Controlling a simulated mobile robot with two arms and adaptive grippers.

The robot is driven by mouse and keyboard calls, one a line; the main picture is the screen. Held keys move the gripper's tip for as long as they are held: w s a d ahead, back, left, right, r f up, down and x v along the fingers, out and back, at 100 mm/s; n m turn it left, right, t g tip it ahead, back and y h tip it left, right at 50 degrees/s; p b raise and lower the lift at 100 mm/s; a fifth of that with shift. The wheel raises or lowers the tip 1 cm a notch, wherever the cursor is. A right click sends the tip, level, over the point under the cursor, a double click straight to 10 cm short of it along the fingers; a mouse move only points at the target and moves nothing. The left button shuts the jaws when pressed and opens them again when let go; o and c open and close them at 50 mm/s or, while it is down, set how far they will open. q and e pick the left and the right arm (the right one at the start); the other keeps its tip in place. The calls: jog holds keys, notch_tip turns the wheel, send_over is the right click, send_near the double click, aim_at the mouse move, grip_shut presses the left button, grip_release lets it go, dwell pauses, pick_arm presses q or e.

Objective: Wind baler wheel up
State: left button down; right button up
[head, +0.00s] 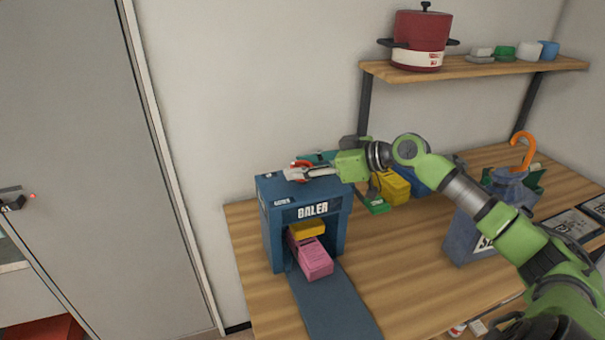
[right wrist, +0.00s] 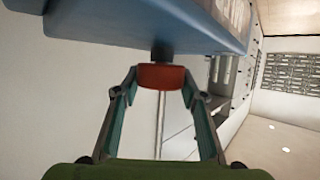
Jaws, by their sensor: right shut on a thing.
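The blue baler (head: 272,225) stands on the wooden table, with a yellow block (head: 308,229) and a pink block (head: 314,260) at its front opening. Its red wheel (head: 301,163) is on top, partly hidden by my right gripper (head: 296,174). In the right wrist view the red wheel (right wrist: 162,77) sits on a dark shaft beside the blue baler body (right wrist: 150,28). The fingers of my right gripper (right wrist: 162,88) are shut on the wheel from both sides. My left gripper is not in view.
A dark blue strip (head: 334,305) runs from the baler's opening toward the table's front. Yellow bin (head: 394,187) and a blue-grey container (head: 468,240) stand to the right. A shelf (head: 475,68) with a red pot (head: 420,38) hangs above. The table's front middle (head: 410,270) is clear.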

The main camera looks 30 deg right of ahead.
jog(key=shift+r, duration=0.1)
dwell(0.3)
jog(key=o, duration=1.1)
jog(key=shift+o, duration=0.2)
jog(key=v, duration=1.2)
jog(key=shift+w, duration=0.1)
